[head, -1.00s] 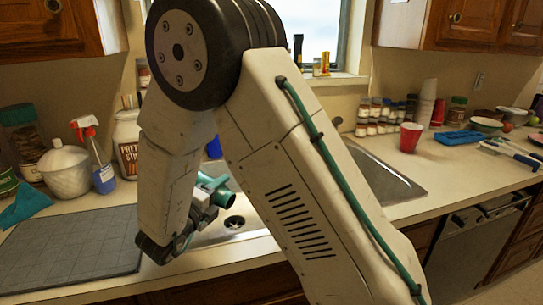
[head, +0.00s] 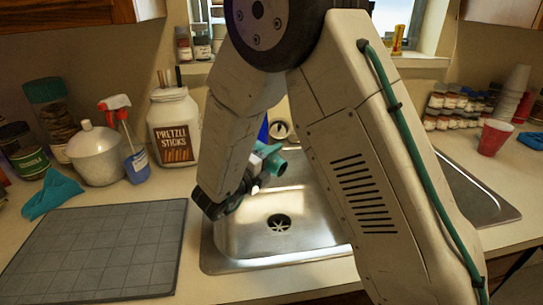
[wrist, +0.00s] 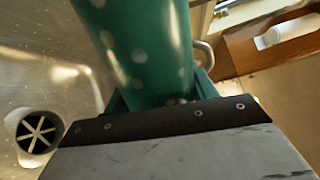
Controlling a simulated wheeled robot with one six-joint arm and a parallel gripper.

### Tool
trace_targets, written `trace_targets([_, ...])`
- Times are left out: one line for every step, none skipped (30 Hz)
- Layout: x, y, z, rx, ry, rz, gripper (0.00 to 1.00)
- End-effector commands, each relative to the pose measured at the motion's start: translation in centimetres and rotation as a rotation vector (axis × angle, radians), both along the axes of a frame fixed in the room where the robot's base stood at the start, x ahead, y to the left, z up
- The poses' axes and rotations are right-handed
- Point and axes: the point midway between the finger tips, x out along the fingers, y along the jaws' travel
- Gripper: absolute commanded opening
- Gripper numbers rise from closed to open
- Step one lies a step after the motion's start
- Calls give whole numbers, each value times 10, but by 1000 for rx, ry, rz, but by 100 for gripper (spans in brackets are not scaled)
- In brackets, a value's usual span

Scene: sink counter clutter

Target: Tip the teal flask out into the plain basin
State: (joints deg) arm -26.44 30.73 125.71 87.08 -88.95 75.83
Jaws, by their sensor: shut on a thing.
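The teal flask (head: 273,161) is held over the left-hand steel basin (head: 308,236), with its wide end to the right and lower than its other end. My gripper (head: 258,168) is shut on it, partly hidden behind my own arm. In the wrist view the flask (wrist: 150,50) fills the upper middle, rising from the jaws. The basin's drain (wrist: 36,130) shows at the left there. Nothing is seen flowing out of the flask. My arm hides part of this basin and most of the second basin (head: 465,190) at the right.
A grey mat (head: 95,250) lies left of the sink. Behind it stand a pretzel jar (head: 173,130), a spray bottle (head: 128,145), a lidded pot (head: 97,153) and a teal cloth (head: 52,193). A red cup (head: 493,138) and spice jars (head: 455,105) stand at the right.

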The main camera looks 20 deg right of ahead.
Motion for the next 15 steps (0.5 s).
trace_targets([1, -1, -2, -21, 38, -2, 17])
trace_targets([2, -1, -4, -38, 68, -3, 17])
trace_targets([3, -2, -1, -60, 106, -5, 17])
trace_targets([4, -2, 1, -78, 137, -6, 17])
trace_targets([5, -2, 3, -96, 172, -7, 17])
trace_targets([6, -2, 6, -122, 217, -7, 17])
trace_targets([6, -2, 10, -133, 237, -8, 17])
trace_targets([7, -2, 14, -145, 259, -8, 17])
trace_targets([7, -2, 19, -163, 289, -8, 17])
trace_targets([7, -1, 23, -175, 313, -7, 17])
trace_targets([8, -1, 26, -188, 335, -7, 17])
trace_targets([8, -1, 31, -207, 369, -7, 17])
trace_targets([8, 0, 35, -221, 394, -7, 17])
trace_targets([8, 0, 38, -235, 420, -6, 17])
trace_targets([9, 0, 43, -253, 453, -6, 17])
